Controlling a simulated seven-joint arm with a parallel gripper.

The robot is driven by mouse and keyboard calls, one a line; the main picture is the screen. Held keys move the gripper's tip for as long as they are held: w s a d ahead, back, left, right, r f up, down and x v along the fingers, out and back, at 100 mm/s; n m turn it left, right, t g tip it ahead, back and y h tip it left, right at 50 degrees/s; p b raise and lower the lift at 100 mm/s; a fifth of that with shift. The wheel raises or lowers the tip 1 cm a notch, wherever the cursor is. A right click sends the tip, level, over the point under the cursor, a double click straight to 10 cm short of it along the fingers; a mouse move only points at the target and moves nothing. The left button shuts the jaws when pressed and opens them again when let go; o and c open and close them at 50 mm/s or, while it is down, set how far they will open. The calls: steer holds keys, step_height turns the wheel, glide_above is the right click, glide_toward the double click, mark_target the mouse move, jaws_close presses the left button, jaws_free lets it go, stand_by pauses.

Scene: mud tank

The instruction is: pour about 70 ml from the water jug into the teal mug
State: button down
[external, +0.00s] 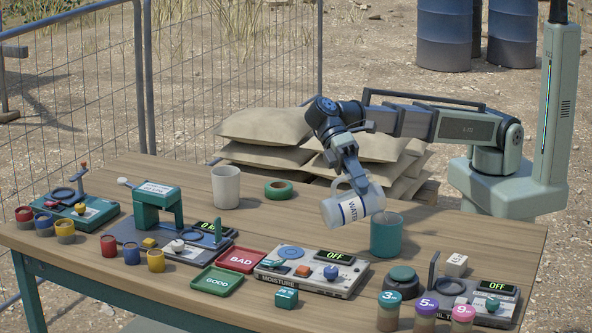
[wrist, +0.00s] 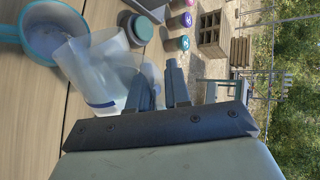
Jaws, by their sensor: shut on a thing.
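The water jug (external: 352,208) is translucent with a white "WATER" label. My gripper (external: 352,184) is shut on it, and it hangs above the table, tilted to the right toward the teal mug (external: 387,240). The mug stands upright on the table, just right of and below the jug. In the wrist view the jug (wrist: 92,70) has its mouth beside or over the mug's rim (wrist: 33,8), and my gripper's fingers (wrist: 160,85) are at its handle side. The mug's inside looks greyish; I cannot tell the water level or see a clear stream.
A white cup (external: 226,188) and green tape roll (external: 279,189) stand left of the jug. The moisture meter (external: 312,274), a dark green round button (external: 403,277) and several lidded jars (external: 426,308) are in front.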

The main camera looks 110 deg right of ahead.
mark_target(337, 202)
steer(key=w, duration=0.1)
steer(key=w+f+m+g, duration=0.1)
steer(key=w, duration=0.1)
steer(key=w+f+g, duration=0.1)
steer(key=shift+w+a+f+m, duration=0.1)
steer(key=shift+w+m, duration=0.05)
steer(key=shift+m, duration=0.15)
steer(key=shift+w+m+g, duration=0.3)
steer(key=shift+m, duration=0.1)
steer(key=shift+s+g, duration=0.1)
steer(key=shift+g, duration=0.2)
steer(key=shift+m+y, duration=0.3)
steer(key=shift+m, duration=0.1)
steer(key=shift+w, duration=0.25)
